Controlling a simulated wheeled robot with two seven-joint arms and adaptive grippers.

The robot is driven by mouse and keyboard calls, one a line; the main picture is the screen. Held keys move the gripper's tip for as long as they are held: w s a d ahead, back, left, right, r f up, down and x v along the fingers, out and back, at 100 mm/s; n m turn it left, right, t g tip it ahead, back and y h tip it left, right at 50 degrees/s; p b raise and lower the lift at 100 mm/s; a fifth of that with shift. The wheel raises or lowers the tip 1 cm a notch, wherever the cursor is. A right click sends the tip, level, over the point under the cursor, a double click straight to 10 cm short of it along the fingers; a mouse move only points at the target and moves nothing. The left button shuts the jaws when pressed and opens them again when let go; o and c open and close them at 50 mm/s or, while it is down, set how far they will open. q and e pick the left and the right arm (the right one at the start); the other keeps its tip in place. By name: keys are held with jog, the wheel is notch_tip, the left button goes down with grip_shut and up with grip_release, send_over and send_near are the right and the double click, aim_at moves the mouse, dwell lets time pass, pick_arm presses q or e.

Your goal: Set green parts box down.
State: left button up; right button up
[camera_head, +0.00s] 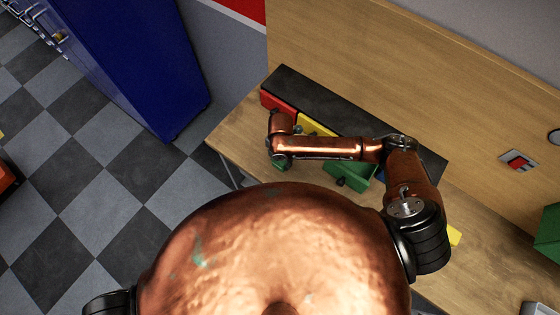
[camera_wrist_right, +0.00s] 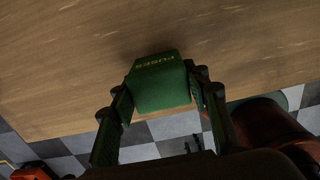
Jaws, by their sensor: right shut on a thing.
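The green parts box (camera_wrist_right: 160,92), with lettering that looks like "FUSES", sits between the two fingers of my right gripper (camera_wrist_right: 158,78) in the right wrist view. The gripper is shut on it. The box is over the wooden tabletop (camera_wrist_right: 60,60), near the edge; I cannot tell whether it touches the wood. In the head view my right gripper (camera_head: 281,160) is at the left part of the table, below my forearm, and only a little green shows by it. My left gripper is out of view.
Red (camera_head: 277,103) and yellow (camera_head: 318,125) bins stand along a dark strip (camera_head: 330,100) at the back. Another green piece (camera_head: 357,178) lies partly behind my forearm. A blue cabinet (camera_head: 135,60) stands at the left. Checkered floor lies beyond the table edge.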

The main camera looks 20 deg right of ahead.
jog(key=shift+f, duration=0.8)
jog(key=shift+f, duration=0.15)
jog(key=o, duration=1.2)
notch_tip(320, 180, up, 12)
jog(key=shift+r+b, duration=0.2)
jog(key=shift+b, duration=0.35)
